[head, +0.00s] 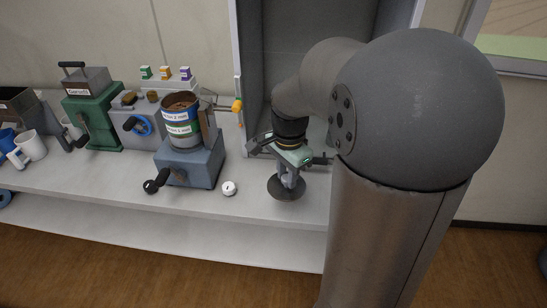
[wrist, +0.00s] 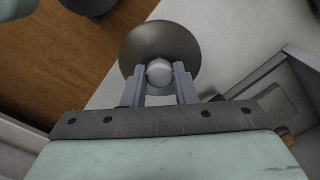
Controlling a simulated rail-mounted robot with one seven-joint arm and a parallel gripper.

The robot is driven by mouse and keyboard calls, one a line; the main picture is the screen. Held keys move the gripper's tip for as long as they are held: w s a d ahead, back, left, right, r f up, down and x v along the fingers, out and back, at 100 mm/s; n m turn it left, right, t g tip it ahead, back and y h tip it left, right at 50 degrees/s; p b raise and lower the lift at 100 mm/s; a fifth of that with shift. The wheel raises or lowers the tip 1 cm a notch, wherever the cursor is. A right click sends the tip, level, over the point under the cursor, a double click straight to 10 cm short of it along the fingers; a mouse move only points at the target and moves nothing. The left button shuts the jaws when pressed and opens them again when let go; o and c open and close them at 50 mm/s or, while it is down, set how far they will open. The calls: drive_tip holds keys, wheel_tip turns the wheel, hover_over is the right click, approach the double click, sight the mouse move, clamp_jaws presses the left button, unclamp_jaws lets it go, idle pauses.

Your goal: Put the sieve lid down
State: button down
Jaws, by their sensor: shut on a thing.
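The sieve lid (head: 287,192) is a dark round disc with a pale knob on top. My gripper (head: 290,172) points down and is shut on the knob. The lid is low over the white bench, right of the sieve shaker; I cannot tell whether it touches the bench. In the wrist view the lid (wrist: 160,36) lies beyond the fingertips, and its round knob sits between the two fingers of my gripper (wrist: 160,80). The sieve stack (head: 180,118) with labelled rings stands on the blue-grey shaker (head: 190,162), open at the top with brown soil showing.
A small white round object (head: 229,188) lies on the bench (head: 255,212) left of the lid. A grey open cabinet (head: 260,60) stands behind. A green machine (head: 92,115) and white mugs (head: 32,146) are farther left. The bench's front edge is close to the lid.

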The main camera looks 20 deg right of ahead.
drive_tip(key=w+d+f, duration=0.1)
drive_tip(key=f, duration=0.1)
drive_tip(key=w+d+f, duration=0.1)
drive_tip(key=f, duration=0.1)
drive_tip(key=w+d+f, duration=0.1)
drive_tip(key=f, duration=0.1)
drive_tip(key=shift+w+d, duration=0.2)
drive_tip(key=shift+d, duration=0.15)
drive_tip(key=shift+f, duration=1.45)
drive_tip(key=shift+f, duration=0.1)
drive_tip(key=shift+f, duration=0.15)
drive_tip(key=c, duration=1.2)
unclamp_jaws()
drive_tip(key=shift+o, duration=0.2)
